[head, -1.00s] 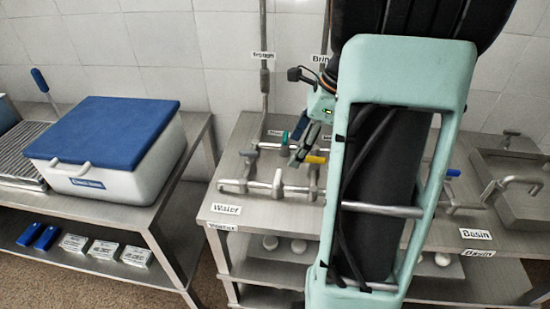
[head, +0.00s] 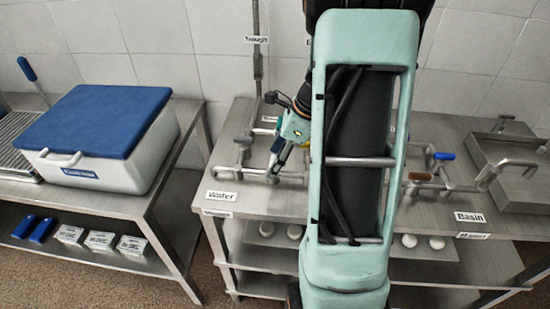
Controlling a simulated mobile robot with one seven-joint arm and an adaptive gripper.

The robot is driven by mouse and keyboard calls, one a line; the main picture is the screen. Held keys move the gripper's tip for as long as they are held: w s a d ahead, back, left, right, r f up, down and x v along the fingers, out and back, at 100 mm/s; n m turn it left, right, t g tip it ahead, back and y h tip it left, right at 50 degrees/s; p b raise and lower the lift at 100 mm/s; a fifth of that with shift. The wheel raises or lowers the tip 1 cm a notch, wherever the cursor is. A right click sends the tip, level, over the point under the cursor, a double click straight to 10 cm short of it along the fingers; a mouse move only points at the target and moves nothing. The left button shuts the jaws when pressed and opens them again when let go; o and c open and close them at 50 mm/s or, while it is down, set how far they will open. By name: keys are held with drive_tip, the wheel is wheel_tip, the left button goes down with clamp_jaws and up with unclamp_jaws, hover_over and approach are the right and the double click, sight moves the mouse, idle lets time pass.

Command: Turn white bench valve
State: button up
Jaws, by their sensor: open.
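A steel bench carries pipework with several small valves. On its left part, grey pipes (head: 240,170) stand behind the "Water" label (head: 221,196). No clearly white valve handle can be made out; part of the pipework is hidden behind my arm and gripper. My gripper (head: 274,172) is open, points down and reaches the pipework just right of the left pipes. Whether it touches a valve cannot be told. A blue handle (head: 444,156) and a brown handle (head: 419,176) show right of my arm.
A steel basin (head: 512,165) with a spout is at the bench's right end, near the "Basin" label (head: 469,217). Left, a separate table holds a white cooler with a blue lid (head: 100,120). Vertical pipes run up the wall behind. White round items (head: 294,232) lie on the lower shelf.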

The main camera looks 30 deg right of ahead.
drive_tip(key=c, duration=1.2)
drive_tip(key=shift+o, duration=0.2)
drive_tip(key=shift+n, duration=0.3)
drive_tip(key=n, duration=0.1)
drive_tip(key=n+g+p, duration=0.1)
drive_tip(key=n, duration=0.1)
drive_tip(key=shift+w+r+n+y, duration=0.1)
drive_tip(key=shift+w+n+y, duration=0.05)
drive_tip(key=shift+n+y, duration=0.15)
drive_tip(key=n+g+p, duration=0.1)
drive_tip(key=n+g, duration=0.1)
drive_tip(key=n, duration=0.2)
drive_tip(key=shift+w+n+p, duration=0.15)
drive_tip(key=shift+n+p, duration=0.15)
drive_tip(key=shift+p, duration=0.05)
drive_tip(key=n+g, duration=0.1)
drive_tip(key=n, duration=0.1)
drive_tip(key=n+g+p, duration=0.1)
drive_tip(key=n, duration=0.2)
drive_tip(key=shift+w, duration=0.15)
drive_tip(key=shift+a+n+g+h, duration=0.1)
drive_tip(key=shift+n+g+h, duration=0.55)
drive_tip(key=shift+n, duration=1.35)
drive_tip(key=shift+h, duration=0.25)
